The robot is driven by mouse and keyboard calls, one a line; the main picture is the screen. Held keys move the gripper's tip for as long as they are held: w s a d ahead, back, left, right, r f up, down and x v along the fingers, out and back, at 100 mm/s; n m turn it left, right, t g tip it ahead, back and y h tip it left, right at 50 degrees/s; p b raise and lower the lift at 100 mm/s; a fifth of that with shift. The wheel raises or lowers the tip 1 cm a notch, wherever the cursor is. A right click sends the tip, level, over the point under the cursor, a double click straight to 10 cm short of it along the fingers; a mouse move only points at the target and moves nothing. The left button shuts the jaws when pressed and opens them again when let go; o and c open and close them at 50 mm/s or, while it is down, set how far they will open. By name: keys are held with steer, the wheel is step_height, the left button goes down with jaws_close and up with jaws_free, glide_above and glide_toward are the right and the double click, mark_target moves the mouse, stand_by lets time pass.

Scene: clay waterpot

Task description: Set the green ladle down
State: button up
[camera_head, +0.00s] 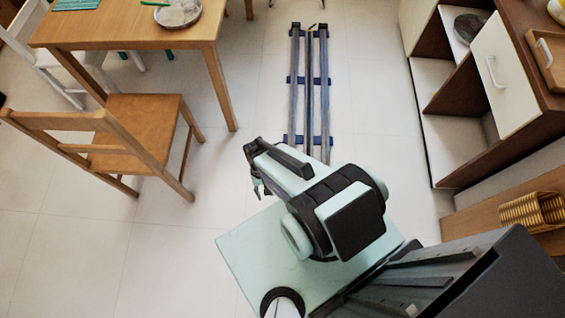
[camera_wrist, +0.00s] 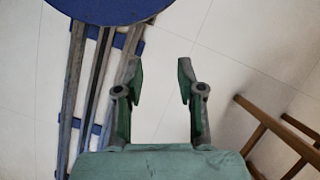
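My gripper (camera_wrist: 160,78) is open in the wrist view, with nothing between its two green fingers and bare floor behind them. In the head view my gripper (camera_head: 257,186) is small and partly hidden behind my arm, over the floor. A thin green handle (camera_head: 155,3), perhaps the green ladle, shows at the top edge of the head view, beside a clear round dish (camera_head: 181,14) on the wooden table (camera_head: 120,32). The picture edge cuts it off, so I cannot tell its full shape. My gripper is well away from it.
A wooden chair (camera_head: 130,128) stands left of my arm; wooden legs (camera_wrist: 270,125) show at the right of the wrist view. A cabinet (camera_head: 505,75) and a wicker basket (camera_head: 533,211) are at the right. Floor around the rails (camera_head: 309,90) is clear.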

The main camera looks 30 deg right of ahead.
steer(key=s+d+n+g+h, duration=0.1)
steer(key=s+d+n+g, duration=0.1)
steer(key=s, duration=0.6)
steer(key=shift+s+d+r+g+h, duration=0.2)
steer(key=shift+s+d+g+h, duration=0.1)
steer(key=shift+s, duration=0.1)
